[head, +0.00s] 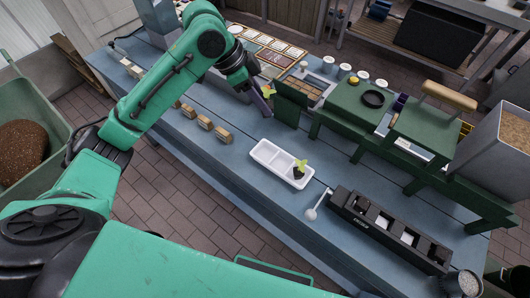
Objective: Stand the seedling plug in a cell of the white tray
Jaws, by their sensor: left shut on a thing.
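The white tray (262,164) lies on the blue bench near the middle of the head view. A seedling with a dark plug and green leaves (300,168) stands in its right-hand end cell; the cells to the left look empty. My left gripper (259,102) is above the bench, behind and left of the tray. It is shut on a seedling plug, whose yellow-green leaves (268,92) show beside the fingers. The plug itself is mostly hidden by the gripper. My right gripper is not in view.
A white scoop (314,209) and a black holder (387,232) with white blocks lie right of the tray. A green stand (362,97) rises behind it. Several small wooden blocks (206,123) line the bench left of the tray. Bare bench surrounds the tray's left side.

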